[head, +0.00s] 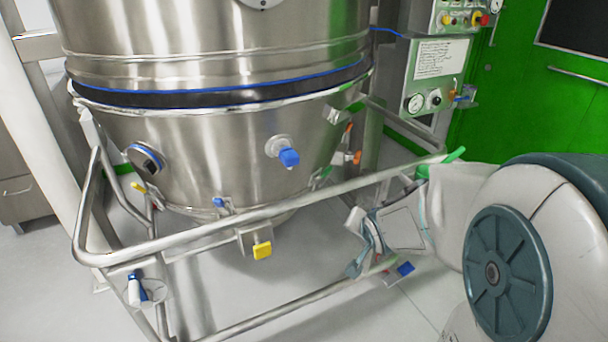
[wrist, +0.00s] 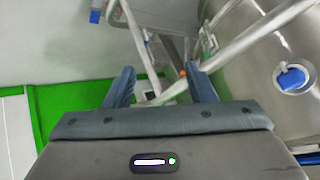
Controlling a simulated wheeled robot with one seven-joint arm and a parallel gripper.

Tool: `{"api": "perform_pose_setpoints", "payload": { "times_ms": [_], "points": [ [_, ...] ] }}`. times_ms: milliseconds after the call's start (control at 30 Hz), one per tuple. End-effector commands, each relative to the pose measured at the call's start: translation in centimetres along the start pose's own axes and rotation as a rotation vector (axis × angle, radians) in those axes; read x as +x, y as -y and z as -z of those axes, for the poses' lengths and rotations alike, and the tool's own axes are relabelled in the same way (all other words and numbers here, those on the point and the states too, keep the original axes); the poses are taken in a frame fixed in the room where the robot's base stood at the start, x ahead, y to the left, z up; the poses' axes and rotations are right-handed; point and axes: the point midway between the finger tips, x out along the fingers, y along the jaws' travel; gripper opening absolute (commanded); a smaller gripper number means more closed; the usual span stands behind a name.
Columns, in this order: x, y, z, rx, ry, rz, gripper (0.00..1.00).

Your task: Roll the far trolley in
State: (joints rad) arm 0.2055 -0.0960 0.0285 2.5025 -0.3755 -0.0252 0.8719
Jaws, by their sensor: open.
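A trolley (head: 262,212) of steel tube stands in front of me in the head view. It carries a conical steel bowl (head: 215,150) with a blue-capped port and a yellow tab. The bowl's rim sits just below a black band with blue edges under a large steel vessel. My gripper (head: 364,250) is at the trolley's right side, below the top rail. In the wrist view my gripper (wrist: 162,88) is open, with steel tubes of the frame (wrist: 240,45) showing between and beyond its fingers. I cannot tell whether a finger touches a tube.
The steel vessel (head: 200,35) stands above the bowl. A control panel (head: 436,75) with a gauge is at the back right, beside a green door (head: 540,95). A grey cabinet (head: 20,190) is at the left edge. Pale floor (head: 400,315) shows in front of the trolley.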

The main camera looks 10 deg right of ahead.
Motion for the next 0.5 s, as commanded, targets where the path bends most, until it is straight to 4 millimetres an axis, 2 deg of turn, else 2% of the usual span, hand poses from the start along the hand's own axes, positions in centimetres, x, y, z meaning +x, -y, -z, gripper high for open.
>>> {"api": "perform_pose_setpoints", "payload": {
  "times_ms": [33,200,333,500],
  "points": [
    [1.5,0.0,0.2,0.064,-0.03,0.042,0.5],
    [4.5,1.6,1.5,0.303,-0.096,0.262,0.5],
    [5.8,3.0,1.6,0.483,-0.078,0.447,0.5],
    [6.2,4.2,1.3,0.67,-0.005,0.639,0.5]
  ]
}}
